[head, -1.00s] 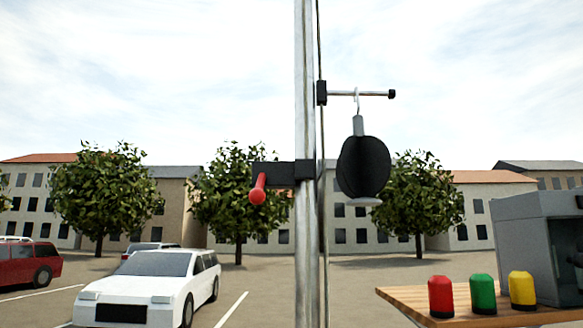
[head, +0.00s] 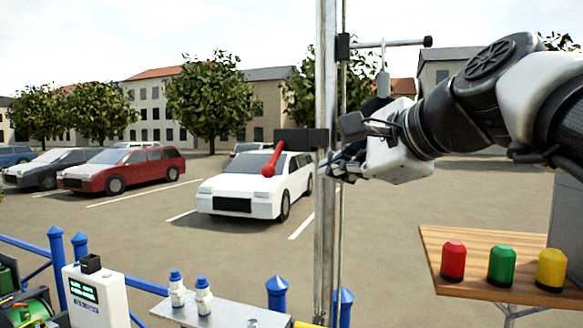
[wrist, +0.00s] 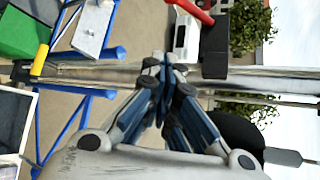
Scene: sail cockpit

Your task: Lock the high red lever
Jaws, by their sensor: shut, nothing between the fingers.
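The red lever (head: 270,162) sits on a black bracket (head: 298,139) fixed to the upright metal pole (head: 325,85). In the head view its round knob hangs below the bracket, tilted down and left. My gripper (head: 335,168) comes in from the right and is shut and empty; its fingertips are beside the pole, right of the lever and a little below the bracket. In the wrist view the closed fingertips (wrist: 163,65) are near the pole, apart from the lever (wrist: 192,11), which shows partly at the top edge. I cannot tell whether the fingers touch the pole.
A hook arm (head: 390,43) on the pole carries a hanging dark round object (wrist: 238,132), mostly hidden behind my arm in the head view. A wooden shelf (head: 440,250) with red, green and yellow pieces stands at right.

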